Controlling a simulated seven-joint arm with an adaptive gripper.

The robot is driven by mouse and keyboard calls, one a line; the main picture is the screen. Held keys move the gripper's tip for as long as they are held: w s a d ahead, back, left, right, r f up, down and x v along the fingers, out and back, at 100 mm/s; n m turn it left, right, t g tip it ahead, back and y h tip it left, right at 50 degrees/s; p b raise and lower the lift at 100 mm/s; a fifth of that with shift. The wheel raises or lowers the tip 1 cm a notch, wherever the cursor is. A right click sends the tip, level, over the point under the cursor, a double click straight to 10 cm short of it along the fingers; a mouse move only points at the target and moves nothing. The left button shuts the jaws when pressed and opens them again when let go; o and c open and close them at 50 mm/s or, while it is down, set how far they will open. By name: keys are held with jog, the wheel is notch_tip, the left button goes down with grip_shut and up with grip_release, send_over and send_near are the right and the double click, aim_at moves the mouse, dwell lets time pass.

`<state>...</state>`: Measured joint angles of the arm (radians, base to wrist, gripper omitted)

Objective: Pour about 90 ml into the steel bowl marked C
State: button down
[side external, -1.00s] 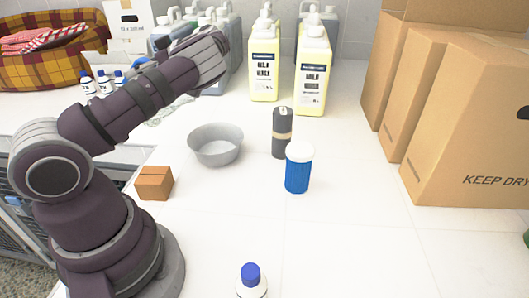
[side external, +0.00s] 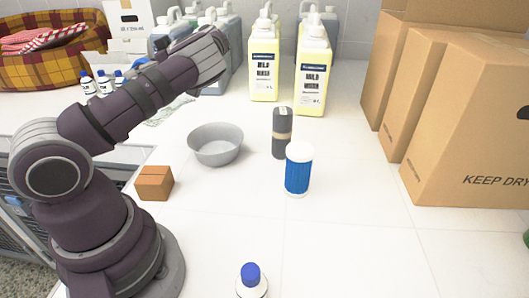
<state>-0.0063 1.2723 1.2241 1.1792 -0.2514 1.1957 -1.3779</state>
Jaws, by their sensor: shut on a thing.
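A grey steel bowl (side external: 216,146) stands open and upright on the white worktop, right of my arm. No letter C can be read on it from here, and I cannot see whether it holds liquid. My arm reaches up and away to the back, and its wrist (side external: 205,58) is in front of the grey jugs, behind and above the bowl in the picture. My gripper's fingers, and anything between them, are hidden behind the wrist.
A dark bottle (side external: 282,132) and a blue-and-white canister (side external: 298,170) stand right of the bowl. A small brown box (side external: 154,183) is near my base. Yellow jugs (side external: 313,75) stand at the back, cartons (side external: 470,125) at right. A blue-capped bottle (side external: 251,279) is in front.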

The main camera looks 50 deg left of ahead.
jog(key=s+a+f+t+h, duration=0.5)
jog(key=f+t+h, duration=0.1)
jog(key=f, duration=0.4)
jog(key=shift+a+f+h+p, duration=0.2)
jog(key=shift+f+h+p, duration=0.15)
jog(key=shift+h, duration=0.05)
jog(key=shift+r, duration=0.1)
dwell(0.9)
